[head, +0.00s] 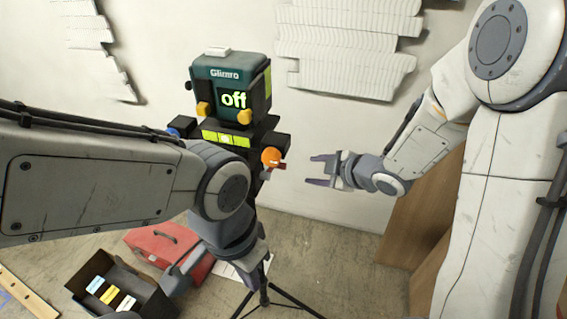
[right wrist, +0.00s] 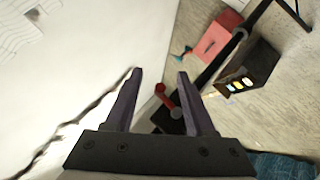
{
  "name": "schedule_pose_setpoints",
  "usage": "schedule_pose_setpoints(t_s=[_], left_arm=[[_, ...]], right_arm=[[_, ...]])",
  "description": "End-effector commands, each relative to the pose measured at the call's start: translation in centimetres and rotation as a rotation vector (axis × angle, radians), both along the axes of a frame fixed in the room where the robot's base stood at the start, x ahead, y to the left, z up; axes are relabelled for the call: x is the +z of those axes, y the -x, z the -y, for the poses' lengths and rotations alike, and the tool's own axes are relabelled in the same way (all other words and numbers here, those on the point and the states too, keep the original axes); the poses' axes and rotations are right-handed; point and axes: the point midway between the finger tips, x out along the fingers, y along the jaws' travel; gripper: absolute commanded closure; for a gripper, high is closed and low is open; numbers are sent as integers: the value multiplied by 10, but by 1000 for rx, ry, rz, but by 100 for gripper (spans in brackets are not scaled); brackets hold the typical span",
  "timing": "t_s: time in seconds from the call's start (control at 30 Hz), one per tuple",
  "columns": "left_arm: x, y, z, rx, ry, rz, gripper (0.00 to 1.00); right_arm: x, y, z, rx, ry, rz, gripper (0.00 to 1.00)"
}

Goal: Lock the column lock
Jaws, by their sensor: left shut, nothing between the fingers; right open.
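A dark green device (head: 228,88) marked "Glimro", with a screen reading "off", stands on a black tripod (head: 264,290). A small red lever (head: 281,166) sticks out at its right side, beside an orange knob (head: 270,156). In the right wrist view a red lever with rounded ends (right wrist: 168,100) shows beyond and between my fingers. I cannot tell for sure which part is the column lock. My right gripper (head: 316,171) is open and empty, right of the lever and apart from it; its fingers also show in the wrist view (right wrist: 159,76). My left gripper (head: 178,275) is shut and empty, low left of the tripod.
A red toolbox (head: 160,243) and an open black box (head: 108,262) with coloured items stand on the floor at the lower left. A wooden panel (head: 418,215) leans near my right arm. The wall is behind the device. A wooden strip (head: 25,295) lies far left.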

Motion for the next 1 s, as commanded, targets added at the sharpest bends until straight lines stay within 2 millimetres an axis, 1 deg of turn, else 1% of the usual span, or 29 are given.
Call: schedule_pose_setpoints(t_s=[0.03, 0.2, 0.33, 0.47, 0.57, 0.9, 1.0], left_arm=[[-4, 0, 0, 0, 0, 0, 100], [-8, 0, 0, 0, 0, 0, 100], [-9, 0, 0, 0, 0, 0, 100], [-8, 0, 0, 0, 0, 0, 100], [-7, 0, 0, 0, 0, 0, 100], [1, 0, 0, 0, 0, 0, 100], [2, 0, 0, 0, 0, 0, 100]], right_arm=[[-8, -1, 5, 60, -37, 42, 45], [-4, 10, 6, 238, -170, 184, 45], [2, 18, 7, 301, -237, 244, 45], [4, 18, 1, 325, -261, 265, 45], [2, 12, -10, 328, -263, 265, 45], [-14, -22, -60, 328, -261, 263, 45], [-17, -30, -69, 326, -260, 264, 45]])
